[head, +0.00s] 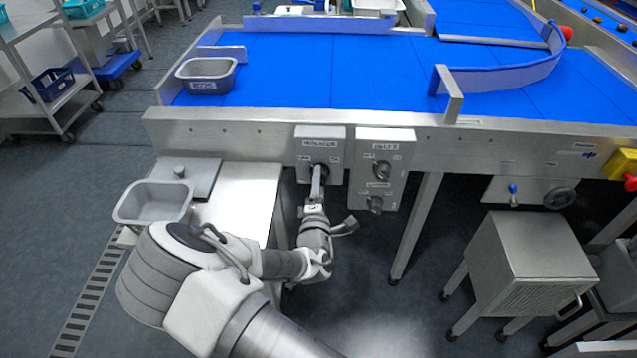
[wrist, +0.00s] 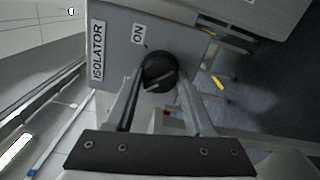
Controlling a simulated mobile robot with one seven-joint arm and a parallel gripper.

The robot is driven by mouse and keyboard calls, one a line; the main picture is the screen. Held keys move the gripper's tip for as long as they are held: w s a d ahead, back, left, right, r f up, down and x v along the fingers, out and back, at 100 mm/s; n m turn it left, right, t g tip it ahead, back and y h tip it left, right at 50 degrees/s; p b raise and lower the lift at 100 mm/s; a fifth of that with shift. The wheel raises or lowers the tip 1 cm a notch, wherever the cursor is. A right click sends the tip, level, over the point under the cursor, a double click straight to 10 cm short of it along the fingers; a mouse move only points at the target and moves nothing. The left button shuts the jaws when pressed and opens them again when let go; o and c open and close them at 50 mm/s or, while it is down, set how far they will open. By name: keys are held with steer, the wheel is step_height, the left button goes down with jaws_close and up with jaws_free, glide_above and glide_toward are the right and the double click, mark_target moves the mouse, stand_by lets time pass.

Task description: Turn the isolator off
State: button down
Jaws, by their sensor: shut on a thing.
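The isolator is a grey box (head: 336,148) on the front rail of the conveyor, left of a larger switch box. In the wrist view its face (wrist: 117,58) carries an ISOLATOR label (wrist: 97,52) and an ON label (wrist: 139,34). Its black rotary knob (wrist: 159,71) sits between the two fingers of my gripper (wrist: 160,84), which is shut on it. A small pale mark shows on the knob's lower part. In the head view my gripper (head: 318,178) reaches up to the box front and hides most of the knob.
The larger switch box (head: 400,150) with two dark knobs is close on the right. A steel side table (head: 245,185) with a grey tub (head: 125,212) stands left of my arm. The blue belt (head: 290,70) lies above, with another grey tub (head: 233,78). A steel cabinet (head: 530,250) stands at right.

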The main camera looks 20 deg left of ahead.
steer(key=shift+d+f+n, duration=0.1)
steer(key=shift+n, duration=0.2)
steer(key=shift+c, duration=1.3)
jaws_free()
steer(key=p+v, duration=0.2)
steer(key=v, duration=1.5)
steer(key=shift+s, duration=0.25)
